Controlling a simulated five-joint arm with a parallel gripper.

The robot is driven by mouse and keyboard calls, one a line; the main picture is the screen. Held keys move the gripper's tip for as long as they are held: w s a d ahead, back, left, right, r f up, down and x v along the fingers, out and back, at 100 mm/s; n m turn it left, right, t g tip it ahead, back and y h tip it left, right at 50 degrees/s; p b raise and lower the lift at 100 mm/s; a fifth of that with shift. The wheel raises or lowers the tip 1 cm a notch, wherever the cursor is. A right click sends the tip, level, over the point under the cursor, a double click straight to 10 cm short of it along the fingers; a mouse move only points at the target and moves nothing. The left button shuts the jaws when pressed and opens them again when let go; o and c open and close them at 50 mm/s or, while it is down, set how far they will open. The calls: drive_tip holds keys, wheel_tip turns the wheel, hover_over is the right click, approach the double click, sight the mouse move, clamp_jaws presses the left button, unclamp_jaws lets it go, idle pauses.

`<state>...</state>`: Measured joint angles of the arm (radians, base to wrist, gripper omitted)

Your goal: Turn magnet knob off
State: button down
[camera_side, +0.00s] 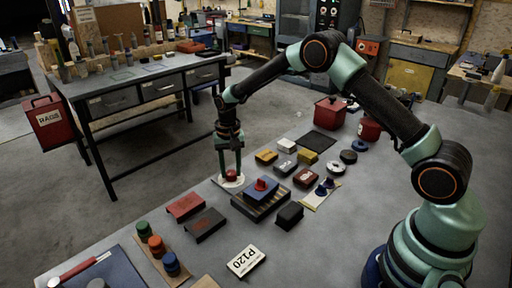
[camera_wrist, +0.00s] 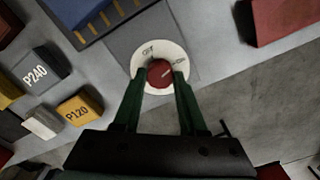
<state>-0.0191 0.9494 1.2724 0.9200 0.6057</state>
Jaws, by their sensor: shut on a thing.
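The red magnet knob (camera_wrist: 160,72) sits in the middle of a round white dial (camera_wrist: 151,46) in the wrist view. One label on the dial, at upper left, seems to read OFF; another at the right seems to read ON. A thin pale mark on the knob points toward the right label. My gripper (camera_wrist: 161,77) has its two green fingers shut on the knob, one on each side. In the side view my gripper (camera_side: 231,172) points straight down over the red knob (camera_side: 231,175), at the far edge of the grey surface.
A blue block with a red top (camera_side: 262,186) stands close by to the right. Red block (camera_side: 185,206) and dark block (camera_side: 205,225) lie in front. Several small blocks, including a yellow P120 block (camera_wrist: 80,108), lie around. Bare floor (camera_wrist: 270,95) lies beyond the edge.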

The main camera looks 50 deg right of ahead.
sight(231, 172)
drive_tip(key=n, duration=1.1)
drive_tip(key=shift+r+n, duration=0.1)
drive_tip(key=shift+n, duration=1.8)
drive_tip(key=shift+c, duration=2.2)
unclamp_jaws()
wheel_tip(231, 172, up, 12)
